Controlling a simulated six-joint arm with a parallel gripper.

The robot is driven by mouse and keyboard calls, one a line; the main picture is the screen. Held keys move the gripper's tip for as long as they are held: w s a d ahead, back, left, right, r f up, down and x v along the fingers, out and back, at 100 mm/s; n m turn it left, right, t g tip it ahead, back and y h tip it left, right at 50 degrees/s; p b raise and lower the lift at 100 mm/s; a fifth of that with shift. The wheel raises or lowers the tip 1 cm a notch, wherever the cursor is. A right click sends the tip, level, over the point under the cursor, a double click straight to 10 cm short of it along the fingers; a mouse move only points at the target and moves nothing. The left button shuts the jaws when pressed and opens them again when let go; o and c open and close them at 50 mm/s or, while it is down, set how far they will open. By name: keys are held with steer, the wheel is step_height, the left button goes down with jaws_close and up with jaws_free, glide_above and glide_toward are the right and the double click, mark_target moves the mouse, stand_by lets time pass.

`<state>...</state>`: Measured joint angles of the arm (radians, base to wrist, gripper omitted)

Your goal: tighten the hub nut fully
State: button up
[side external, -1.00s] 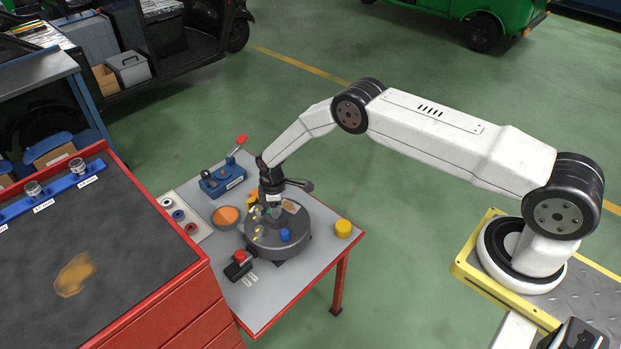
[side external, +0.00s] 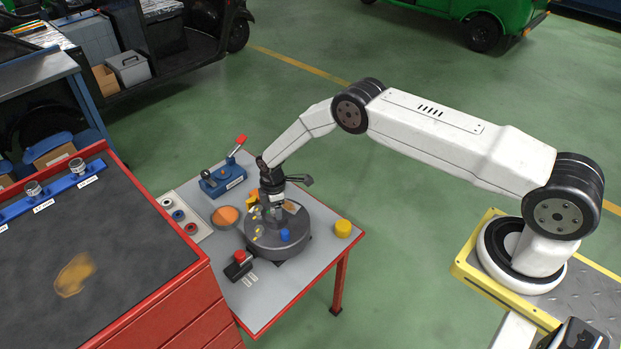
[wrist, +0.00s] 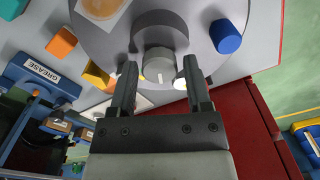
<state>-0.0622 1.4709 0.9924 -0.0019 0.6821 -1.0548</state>
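The hub nut (wrist: 158,66) is a short grey cylinder with a small white mark on its face. It sits on a darker round hub (wrist: 160,24) in the middle of the grey drum (side external: 290,242). In the wrist view my gripper (wrist: 160,72) points at the nut, one finger on each side. The fingers are apart, with a visible gap between each finger and the nut, so it is open and empty. In the side view my gripper (side external: 277,206) is over the drum's middle and hides the nut.
A blue knob (wrist: 227,36) and an orange block (wrist: 62,42) are near the hub. The blue grease press (side external: 222,181), a bowl of orange stuff (side external: 226,216), a red-button box (side external: 238,264) and a yellow cylinder (side external: 343,228) stand around the drum. A red cabinet (side external: 180,310) is at left.

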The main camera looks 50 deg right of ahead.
steer(key=shift+o, duration=0.6)
steer(key=shift+r, duration=3.9)
steer(key=shift+r, duration=0.1)
steer(key=shift+r, duration=0.2)
steer(key=s+d+r+m+t, duration=0.25)
steer(key=s+r+m, duration=0.65)
steer(key=s+r, duration=0.9)
steer(key=s+r+m, duration=0.3)
steer(key=s, duration=0.6)
steer(key=shift+s+d+m, duration=0.15)
steer(key=shift+d+m, duration=0.25)
steer(key=shift+d, duration=0.05)
